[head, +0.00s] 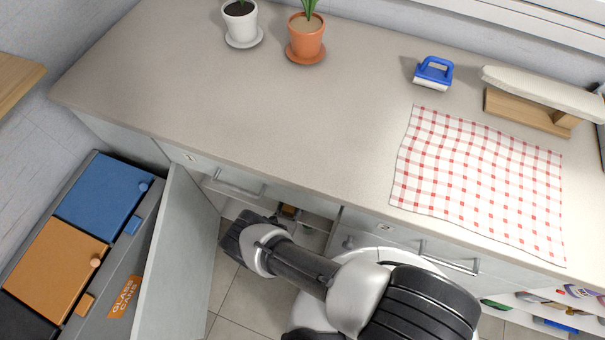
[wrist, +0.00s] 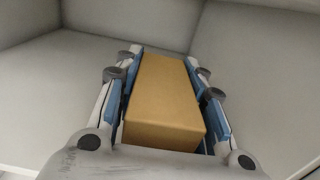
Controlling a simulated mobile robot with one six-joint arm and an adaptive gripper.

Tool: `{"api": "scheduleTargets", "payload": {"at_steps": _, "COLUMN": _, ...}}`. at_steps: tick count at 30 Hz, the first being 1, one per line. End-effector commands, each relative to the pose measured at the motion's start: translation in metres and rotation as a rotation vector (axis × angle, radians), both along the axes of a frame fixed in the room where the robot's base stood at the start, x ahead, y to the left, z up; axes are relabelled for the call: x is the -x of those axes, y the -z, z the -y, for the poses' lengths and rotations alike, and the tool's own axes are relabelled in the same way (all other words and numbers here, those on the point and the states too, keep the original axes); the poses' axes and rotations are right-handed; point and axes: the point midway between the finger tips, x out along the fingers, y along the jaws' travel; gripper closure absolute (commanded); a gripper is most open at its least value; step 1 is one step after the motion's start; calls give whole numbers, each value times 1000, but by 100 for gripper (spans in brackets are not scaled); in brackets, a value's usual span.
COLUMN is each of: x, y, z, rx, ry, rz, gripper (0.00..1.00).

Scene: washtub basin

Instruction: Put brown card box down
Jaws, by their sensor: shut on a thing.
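The brown card box (wrist: 165,100) is between the two blue-padded fingers of my gripper (wrist: 162,60) in the wrist view. My gripper is shut on it, with a finger along each long side. Plain pale grey walls surround the box and gripper, like the inside of a cabinet. The far end of the box is towards these walls; I cannot tell if its underside touches a surface. In the head view my arm reaches down to the open cabinet below the counter, and the counter edge hides most of the gripper and box.
An open cabinet door (head: 172,262) stands left of my arm, beside sorting bins (head: 62,255). The counter (head: 215,105) above holds two potted plants (head: 306,38), a blue brush (head: 433,73), a checked cloth (head: 480,180) and a small ironing board (head: 545,92). Its middle is clear.

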Motion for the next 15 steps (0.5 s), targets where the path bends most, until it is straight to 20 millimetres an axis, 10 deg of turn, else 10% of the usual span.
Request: {"api": "scheduleTargets", "payload": {"at_steps": 15, "x": -69, "y": 0, "z": 26, "rx": -2, "ry": 4, "rz": 2, "gripper": 90}}
